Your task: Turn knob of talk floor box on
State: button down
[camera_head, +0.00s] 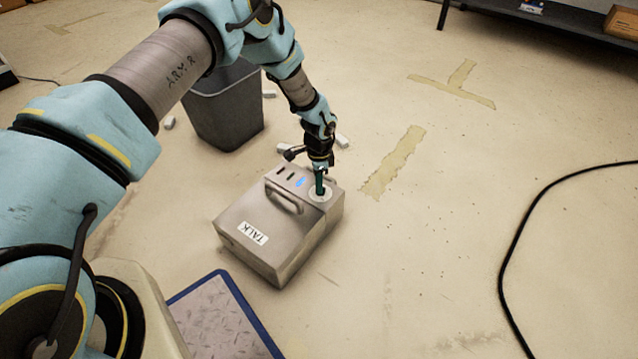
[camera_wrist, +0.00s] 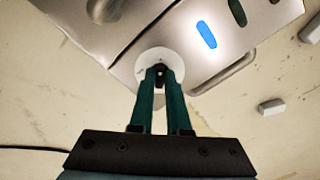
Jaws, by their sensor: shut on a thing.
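The talk floor box (camera_head: 262,225) is a grey metal box with a TALK label and a handle, standing on the floor. Its knob sits on a round white plate (camera_head: 320,194) at the top right corner of the box. My gripper (camera_head: 320,192) points down onto this plate. In the wrist view my green fingers (camera_wrist: 160,76) are close together over the white plate (camera_wrist: 161,58), shut on the small dark knob (camera_wrist: 160,68), which the fingers mostly hide. A blue light (camera_wrist: 206,34) shows on the box top beside dark slots.
A dark grey bin (camera_head: 225,112) stands behind the box. Small white blocks (camera_head: 341,141) lie on the floor nearby. A blue-edged mat (camera_head: 232,320) lies in front. A black cable (camera_head: 520,240) curves at the right. A dark shelf (camera_head: 560,25) stands at the back right.

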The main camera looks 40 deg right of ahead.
jog(key=c, duration=0.9)
grip_release()
jog(key=shift+r, duration=0.1)
notch_tip(320, 180, up, 11)
jog(key=p, duration=0.3)
jog(key=shift+f, duration=0.2)
